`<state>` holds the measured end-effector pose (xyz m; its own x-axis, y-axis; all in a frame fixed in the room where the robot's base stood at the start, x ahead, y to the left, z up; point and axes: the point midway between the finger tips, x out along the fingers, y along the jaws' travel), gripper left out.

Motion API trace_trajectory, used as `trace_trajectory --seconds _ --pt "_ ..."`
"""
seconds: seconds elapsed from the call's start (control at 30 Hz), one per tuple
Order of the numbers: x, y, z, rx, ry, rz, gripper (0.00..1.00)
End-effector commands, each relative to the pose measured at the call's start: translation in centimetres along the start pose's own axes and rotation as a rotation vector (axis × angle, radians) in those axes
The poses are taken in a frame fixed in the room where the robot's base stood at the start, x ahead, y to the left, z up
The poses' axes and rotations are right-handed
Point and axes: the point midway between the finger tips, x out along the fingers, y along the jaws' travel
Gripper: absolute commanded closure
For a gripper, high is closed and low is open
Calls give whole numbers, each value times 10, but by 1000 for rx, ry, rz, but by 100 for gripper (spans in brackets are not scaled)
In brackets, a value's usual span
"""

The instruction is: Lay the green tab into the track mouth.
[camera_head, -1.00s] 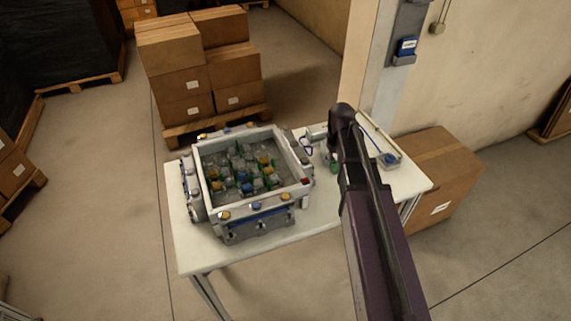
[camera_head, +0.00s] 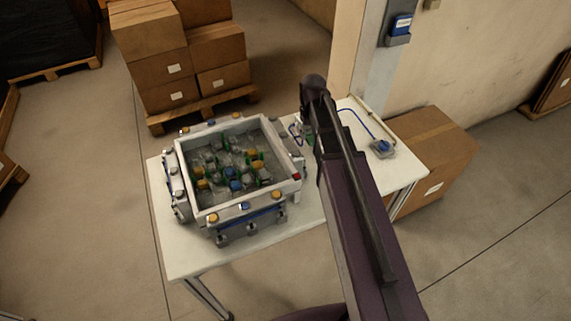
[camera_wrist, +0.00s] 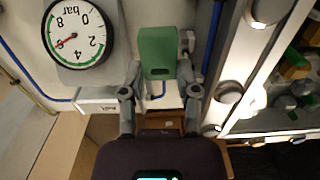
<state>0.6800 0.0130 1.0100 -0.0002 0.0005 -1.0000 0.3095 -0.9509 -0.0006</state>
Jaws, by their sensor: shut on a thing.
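The green tab (camera_wrist: 157,50) is a small block with a rounded end, upright in the upper middle of the wrist view. My gripper (camera_wrist: 160,78) is shut on its lower part. In the head view my arm hides most of the gripper, and a small bit of green (camera_head: 309,139) shows beside the arm's end, over the back of the table. I cannot make out the track mouth for sure in either view.
A grey-walled bin (camera_head: 190,160) of mixed small parts stands on the white table (camera_head: 290,222), left of my arm. Its knobbed rim (camera_wrist: 228,92) is close on the right in the wrist view. A pressure gauge (camera_wrist: 75,36) and a blue hose (camera_head: 357,118) are nearby.

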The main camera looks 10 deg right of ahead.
Motion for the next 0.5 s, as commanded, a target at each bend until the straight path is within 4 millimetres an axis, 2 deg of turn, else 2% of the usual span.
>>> trace_trajectory --seconds 0.27,0.37,0.5 --pt "2 1 -7 -1 0 0 80" --pt "7 4 -22 -1 0 0 80" --pt "15 9 -53 0 -1 0 80"
